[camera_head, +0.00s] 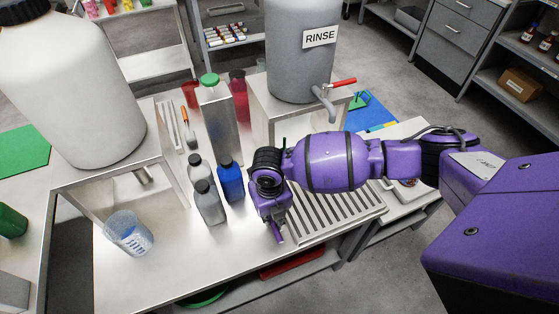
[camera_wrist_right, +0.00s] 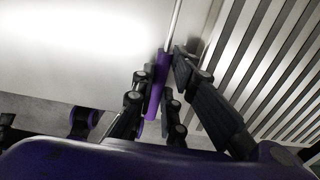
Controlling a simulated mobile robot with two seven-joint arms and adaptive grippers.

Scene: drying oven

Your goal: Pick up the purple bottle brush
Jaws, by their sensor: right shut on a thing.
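The purple bottle brush shows its purple handle (camera_head: 279,236) below my right gripper (camera_head: 273,215) in the head view. In the right wrist view the purple handle (camera_wrist_right: 157,85) lies between the fingers of my right gripper (camera_wrist_right: 168,80), which are shut on it. A thin metal shaft runs up from the handle in that view. The brush's bristle end is not seen clearly in either view. My right gripper is over the table's front part, at the left end of the slotted drain rack. My left gripper is in neither view.
The slotted drain rack (camera_head: 335,218) lies right of the gripper. Grey bottles (camera_head: 209,203) and a blue bottle (camera_head: 231,180) stand just left. A clear beaker (camera_head: 129,234) stands farther left. The grey RINSE tank (camera_head: 300,65) stands behind on its stand. The front table middle is clear.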

